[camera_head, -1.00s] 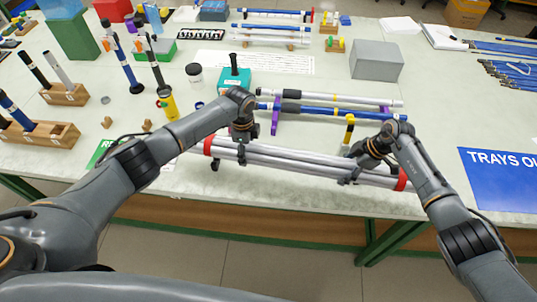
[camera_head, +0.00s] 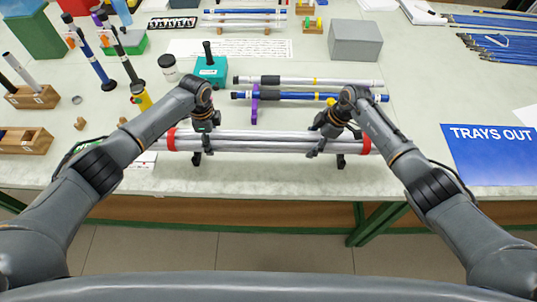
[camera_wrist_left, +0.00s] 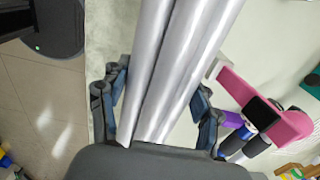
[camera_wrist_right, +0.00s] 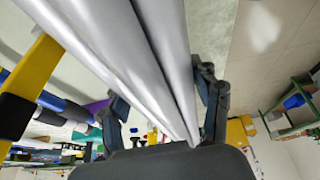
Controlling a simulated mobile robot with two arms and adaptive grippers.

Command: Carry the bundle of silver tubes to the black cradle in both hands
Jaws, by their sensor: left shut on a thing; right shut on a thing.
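The bundle of silver tubes (camera_head: 262,143) lies nearly level across the head view, with a red band near each end. My left gripper (camera_head: 206,144) is shut around its left part, and my right gripper (camera_head: 317,147) around its right part. The tubes also run between the fingers in the left wrist view (camera_wrist_left: 172,65) and the right wrist view (camera_wrist_right: 130,50). The black cradle shows as a left post (camera_head: 196,159) and a right post (camera_head: 341,161) below the bundle, inside the red bands. I cannot tell whether the tubes touch it.
Just behind the bundle, a silver tube and a blue tube (camera_head: 290,96) lie on a purple stand (camera_head: 255,105). A teal block (camera_head: 211,71) and a grey box (camera_head: 355,42) stand further back. A blue sign (camera_head: 492,153) lies to the right. The table's front edge is close.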

